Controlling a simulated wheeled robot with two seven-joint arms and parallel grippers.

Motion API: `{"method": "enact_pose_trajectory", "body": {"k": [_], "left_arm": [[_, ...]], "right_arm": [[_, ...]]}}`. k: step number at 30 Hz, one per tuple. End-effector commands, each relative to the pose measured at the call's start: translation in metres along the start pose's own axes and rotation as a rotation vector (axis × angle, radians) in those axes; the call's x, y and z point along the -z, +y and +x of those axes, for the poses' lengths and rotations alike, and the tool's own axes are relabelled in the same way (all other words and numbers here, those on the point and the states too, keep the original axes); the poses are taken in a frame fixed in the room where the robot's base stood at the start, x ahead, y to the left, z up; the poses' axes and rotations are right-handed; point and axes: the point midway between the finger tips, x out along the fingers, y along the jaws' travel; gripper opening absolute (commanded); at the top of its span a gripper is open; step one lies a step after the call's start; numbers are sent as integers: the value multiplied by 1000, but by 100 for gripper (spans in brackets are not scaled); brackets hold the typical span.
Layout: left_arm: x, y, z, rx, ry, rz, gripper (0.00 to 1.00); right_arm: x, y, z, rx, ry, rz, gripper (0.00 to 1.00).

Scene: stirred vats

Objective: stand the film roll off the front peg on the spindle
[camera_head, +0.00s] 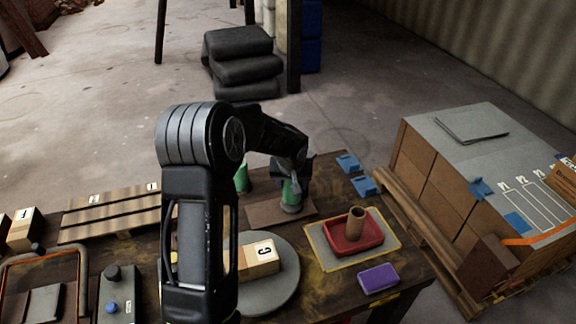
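A green film roll (291,195) stands upright on a grey round base (291,208) on a brown board (262,212). A second green roll or cylinder (241,179) shows to its left, partly behind my arm. I cannot tell which stands on a peg and which on the spindle. My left gripper (292,180) is right at the top of the green roll with the grey base, pointing down. Its fingers are dark and small, so whether they are shut on the roll is unclear. My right gripper is not in view.
A grey disc (282,293) bears a lettered block (259,258), partly behind my arm. A red tray (345,246) with an upright brown tube (355,222) and a purple block (378,278) are at right. Boxes (430,160) stand right.

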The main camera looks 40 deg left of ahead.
Motion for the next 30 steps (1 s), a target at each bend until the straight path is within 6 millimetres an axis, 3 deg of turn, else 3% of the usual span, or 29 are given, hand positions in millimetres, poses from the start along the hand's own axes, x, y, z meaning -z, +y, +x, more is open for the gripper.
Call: {"method": "enact_pose_trajectory", "body": {"k": [1,4,19,20,27,30], "left_arm": [[-2,2,-6,0,-14,1,2],[-12,2,11,1,-17,-1,2],[-14,2,16,0,-12,-2,2],[-14,2,16,0,-13,-2,54],[-14,1,15,1,-13,-2,73],[-14,1,15,1,-13,-2,75]], "right_arm": [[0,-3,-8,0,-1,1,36],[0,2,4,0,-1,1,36],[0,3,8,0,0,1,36],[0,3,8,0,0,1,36],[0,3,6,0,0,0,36],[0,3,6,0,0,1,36]]}}
